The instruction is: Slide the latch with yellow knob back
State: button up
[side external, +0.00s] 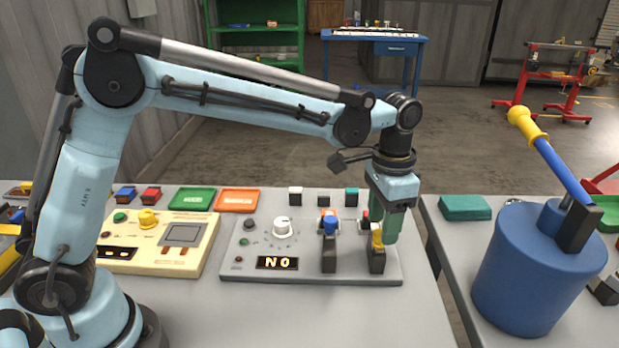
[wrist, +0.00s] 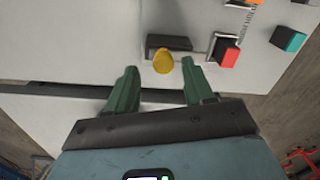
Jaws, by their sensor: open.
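The latch with the yellow knob (side external: 377,240) stands on a dark block (side external: 377,262) at the right end of the grey panel (side external: 300,267). In the wrist view the yellow knob (wrist: 163,62) shows just beyond the fingertips, roughly between them. My gripper (side external: 384,225) has green fingers pointing down over the latch. The wrist view shows my gripper (wrist: 158,78) open, with nothing held between its fingers. I cannot tell whether a finger touches the knob. The fingers partly hide the area behind the latch in the side view.
An orange and blue latch (side external: 328,232) stands left of the yellow one. A red-tipped part (wrist: 228,55) is close to the right finger. The panel also has a white dial (side external: 283,228) and a display (side external: 277,263) reading "NO". A blue drum (side external: 530,265) stands on the right table.

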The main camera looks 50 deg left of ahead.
aim_at(379, 234)
notch_tip(379, 234, up, 10)
jog(key=shift+r, duration=0.2)
dwell(0.3)
jog(key=s+a+f+n+t, duration=0.3)
jog(key=s+a, duration=0.4)
jog(key=s+a+f+n+t, duration=0.3)
jog(key=s+a+f+t, duration=0.1)
jog(key=s+a, duration=0.4)
jog(key=shift+a+f, duration=0.15)
